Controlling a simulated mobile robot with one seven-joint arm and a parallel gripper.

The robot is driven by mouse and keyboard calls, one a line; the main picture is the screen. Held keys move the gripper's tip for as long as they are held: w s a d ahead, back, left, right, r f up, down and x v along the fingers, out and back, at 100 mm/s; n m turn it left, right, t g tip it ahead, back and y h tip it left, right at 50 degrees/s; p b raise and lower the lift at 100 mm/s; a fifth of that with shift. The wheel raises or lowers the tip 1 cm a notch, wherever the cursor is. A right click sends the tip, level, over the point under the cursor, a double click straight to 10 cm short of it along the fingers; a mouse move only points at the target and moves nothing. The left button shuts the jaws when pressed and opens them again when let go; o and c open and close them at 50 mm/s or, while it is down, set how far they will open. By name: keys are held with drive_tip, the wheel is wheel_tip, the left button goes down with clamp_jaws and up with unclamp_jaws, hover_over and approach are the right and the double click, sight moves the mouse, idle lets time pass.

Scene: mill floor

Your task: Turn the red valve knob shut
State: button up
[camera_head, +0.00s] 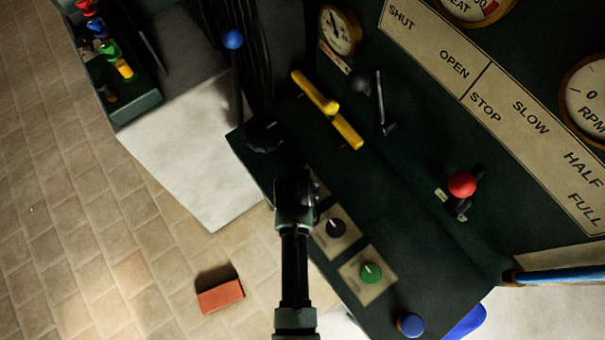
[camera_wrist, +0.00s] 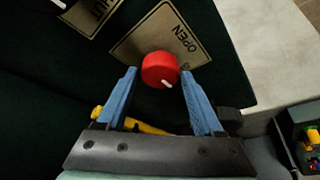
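The red valve knob (camera_wrist: 159,68) is round with a short white pointer mark toward the lower right in the wrist view. It sits on a tan plate (camera_wrist: 135,45) that reads OPEN on the pointer-free upper right side. My gripper (camera_wrist: 159,88) is open, its two blue fingers on either side of the knob, with a small gap showing at each side. I cannot tell whether the tips are level with the knob. In the head view my arm hides the knob, and the fingers do not show clearly.
A black knob (camera_head: 336,227) and a green knob (camera_head: 370,272) sit on nearby plates. A yellow bar handle (camera_head: 345,130), a blue-ball lever (camera_head: 233,40) and a red-ball lever (camera_head: 461,184) stand up from the console. A brick (camera_head: 220,295) lies on the floor.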

drive_tip(key=shift+o, duration=1.1)
drive_tip(key=d+v, duration=0.1)
drive_tip(key=v, duration=1.2)
drive_tip(key=shift+a, duration=0.45)
drive_tip(key=shift+w, duration=0.1)
